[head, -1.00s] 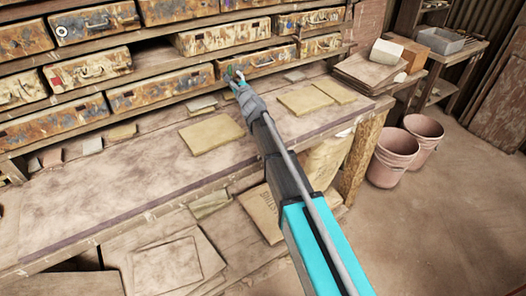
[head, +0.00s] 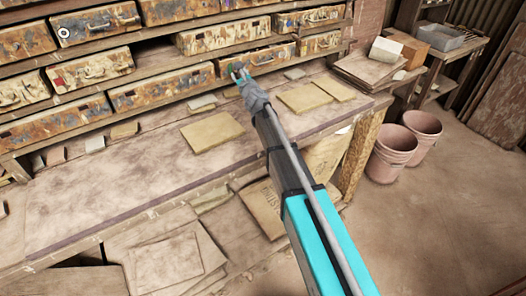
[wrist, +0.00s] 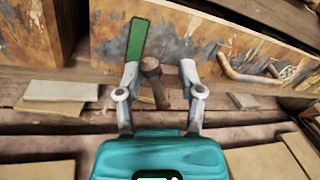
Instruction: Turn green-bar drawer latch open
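The drawer with the green bar (wrist: 137,42) fills the upper part of the wrist view; its front is rusty and paint-worn, and the bar stands slightly tilted. A brown, rusty latch (wrist: 152,72) sticks out just right of the bar's lower end. My gripper (wrist: 159,76) is open, with one finger on each side of the latch and visible space around it. I cannot tell whether either finger touches it. In the head view my gripper (head: 240,71) is at the front of this drawer (head: 268,59), hiding the latch.
A bent metal handle (wrist: 250,75) sits on the same drawer front, right of my gripper. Other worn drawers (head: 150,92) line the shelves. Flat tiles (head: 212,132) lie on the workbench (head: 110,190) below. Two pink buckets (head: 392,155) stand on the floor at right.

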